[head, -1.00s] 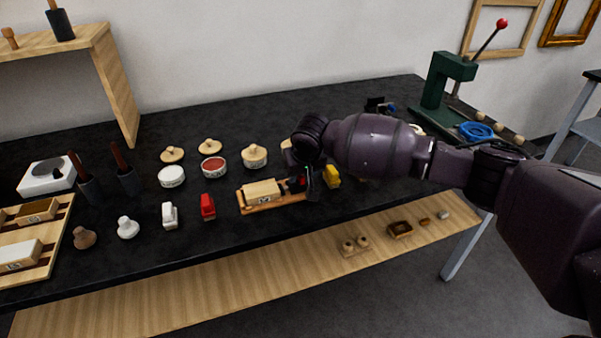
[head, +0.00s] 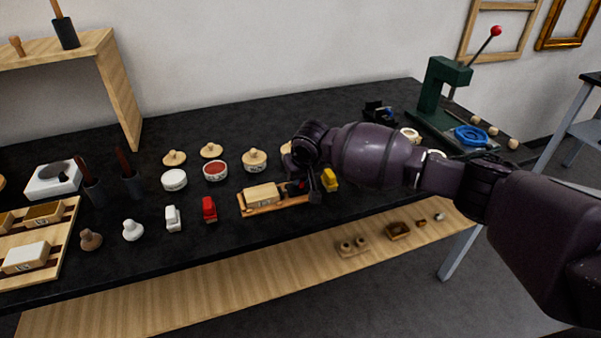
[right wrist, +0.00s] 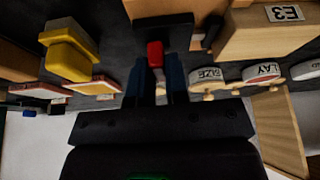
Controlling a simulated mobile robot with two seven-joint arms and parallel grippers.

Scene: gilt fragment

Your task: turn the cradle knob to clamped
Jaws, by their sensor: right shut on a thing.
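The cradle (head: 295,201) is a wooden base on the dark bench holding a pale wooden block (head: 262,194). The block, with a dark-on-white label, also shows in the right wrist view (right wrist: 262,38). The cradle knob (right wrist: 155,54) is small and red, in front of a black bracket (right wrist: 165,30) at the cradle's end. My right gripper (right wrist: 160,70) has its two fingers closed about the knob. In the head view the right gripper (head: 312,187) is at the cradle's right end and mostly hides the knob. The knob's setting is not readable. My left gripper is out of view.
A yellow object (head: 330,180) stands close right of my gripper. Red (head: 209,209) and white (head: 173,218) objects stand left of the cradle. A green press (head: 440,95) is at the back right. The front bench strip is clear.

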